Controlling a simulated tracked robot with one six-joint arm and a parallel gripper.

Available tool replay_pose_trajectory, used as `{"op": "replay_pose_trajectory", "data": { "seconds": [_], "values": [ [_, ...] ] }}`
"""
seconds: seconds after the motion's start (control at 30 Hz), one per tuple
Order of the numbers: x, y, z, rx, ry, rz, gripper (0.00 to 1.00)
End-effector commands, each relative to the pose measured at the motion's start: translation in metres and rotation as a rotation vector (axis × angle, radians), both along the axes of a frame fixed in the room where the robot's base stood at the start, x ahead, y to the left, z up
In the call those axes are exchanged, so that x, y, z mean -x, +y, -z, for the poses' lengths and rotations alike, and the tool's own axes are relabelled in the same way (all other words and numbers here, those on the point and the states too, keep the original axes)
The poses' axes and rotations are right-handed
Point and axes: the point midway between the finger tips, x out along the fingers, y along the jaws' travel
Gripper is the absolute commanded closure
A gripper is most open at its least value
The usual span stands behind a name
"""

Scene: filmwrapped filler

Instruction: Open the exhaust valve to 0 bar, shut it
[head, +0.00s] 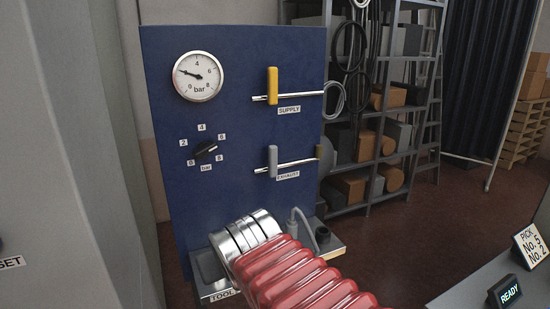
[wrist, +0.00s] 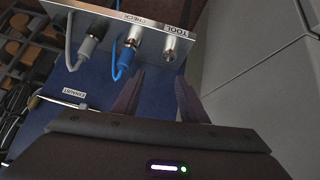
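The exhaust valve's grey handle (head: 273,160) stands upright, crosswise to its horizontal pipe, on the blue panel (head: 235,120). The round gauge (head: 198,76) has its needle pointing left and slightly up, near the 2 bar mark. My gripper is hidden in the head view behind my red bellows sleeve and silver wrist. In the wrist view my gripper (wrist: 160,88) is open and empty, its two dark fingers apart before the panel. The EXHAUST label (wrist: 75,92) and part of its pipe show left of the fingers; the handle is not clear there.
The yellow supply handle (head: 272,85) stands upright above the exhaust valve. A black knob (head: 206,151) sits left on the panel. A fitting shelf (wrist: 130,25) with a blue plug (wrist: 127,62) and hoses is close to my fingers. A grey cabinet (head: 60,150) stands left.

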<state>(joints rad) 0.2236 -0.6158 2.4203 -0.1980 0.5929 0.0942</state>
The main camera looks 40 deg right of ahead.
Motion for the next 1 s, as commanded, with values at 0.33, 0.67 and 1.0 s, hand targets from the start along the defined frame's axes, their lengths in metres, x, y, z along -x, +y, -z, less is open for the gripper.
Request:
{"op": "replay_pose_trajectory", "data": {
  "seconds": [0.33, 0.67, 1.0],
  "values": [
    [-0.059, -0.140, -0.066, 0.207, -0.267, 0.162, 0.61],
    [-0.075, -0.225, -0.103, 0.320, -0.443, 0.167, 0.61],
    [-0.056, -0.242, -0.104, 0.248, -0.664, 0.095, 0.61]
  ]
}}
